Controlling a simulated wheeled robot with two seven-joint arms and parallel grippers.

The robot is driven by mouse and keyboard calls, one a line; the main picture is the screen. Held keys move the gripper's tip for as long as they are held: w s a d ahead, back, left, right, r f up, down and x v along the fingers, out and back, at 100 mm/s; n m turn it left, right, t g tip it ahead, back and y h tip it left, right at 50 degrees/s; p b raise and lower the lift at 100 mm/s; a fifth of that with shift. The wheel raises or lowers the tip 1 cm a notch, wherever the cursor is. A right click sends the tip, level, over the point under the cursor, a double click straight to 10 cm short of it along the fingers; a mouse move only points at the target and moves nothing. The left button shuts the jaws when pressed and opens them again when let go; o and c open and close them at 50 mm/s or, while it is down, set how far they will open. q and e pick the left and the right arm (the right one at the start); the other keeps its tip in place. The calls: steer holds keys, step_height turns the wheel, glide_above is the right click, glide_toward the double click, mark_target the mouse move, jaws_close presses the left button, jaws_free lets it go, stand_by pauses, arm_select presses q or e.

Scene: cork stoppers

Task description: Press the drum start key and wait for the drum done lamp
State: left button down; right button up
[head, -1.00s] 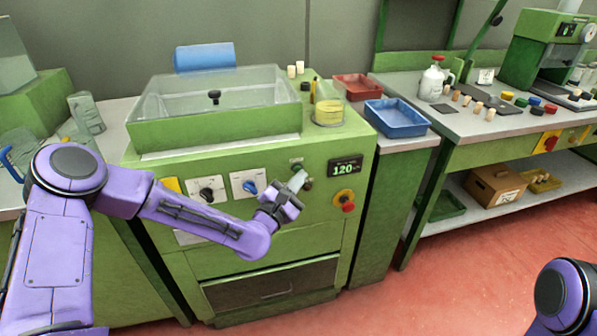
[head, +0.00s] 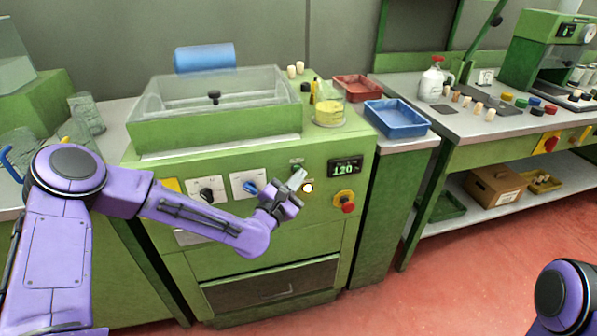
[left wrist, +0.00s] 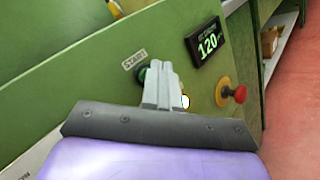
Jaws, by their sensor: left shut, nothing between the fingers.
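The green drum machine (head: 225,268) stands in front of me with a clear lid on top. Its start key (left wrist: 142,74) is a dark green button under the START label in the left wrist view, partly hidden by my fingers. My left gripper (head: 300,176) is shut and empty, its tips at the key; whether they touch it I cannot tell. The tips also show in the left wrist view (left wrist: 160,68). A small lamp (head: 307,188) beside the fingers glows bright yellowish white; its label is not readable. The display (head: 345,169) reads 120. My right gripper is out of view.
A red stop knob (head: 348,207) on a yellow plate sits right of the lamp. Two dials, one with a blue knob (head: 250,188), are to the left. A blue tray (head: 398,130), a red tray (head: 357,94) and a flask (head: 329,112) stand at the right.

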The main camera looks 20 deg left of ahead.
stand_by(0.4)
arm_select(q)
steer(key=shift+s+d, duration=0.45)
steer(key=shift+s, duration=0.15)
steer(key=s+d, duration=0.1)
steer(key=s+d+b, duration=0.1)
steer(key=s, duration=0.2)
steer(key=shift+s+d, duration=0.1)
steer(key=shift+d, duration=0.3)
stand_by(0.5)
